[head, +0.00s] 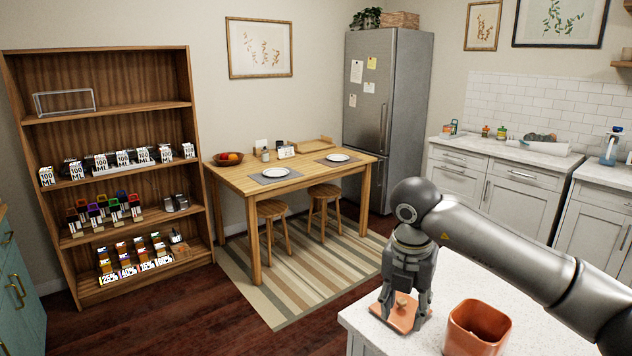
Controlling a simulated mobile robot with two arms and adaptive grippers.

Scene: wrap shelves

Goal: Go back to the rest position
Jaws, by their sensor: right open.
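My right gripper (405,308) points straight down over the near counter, its fingers apart around a small light knob on a flat terracotta-coloured lid (392,318). I cannot tell whether the fingers touch the lid. The lid lies on the white counter. An open terracotta-coloured square canister (478,328) stands on the counter to the right of the lid, under my right forearm. My left gripper is not in view.
The white counter (547,330) fills the lower right. Behind it are a dining table (310,170) with stools, a striped rug (310,280) and a steel fridge (388,110). A wooden shelf (150,90) with several boxed goods stands at left. The dark floor between is clear.

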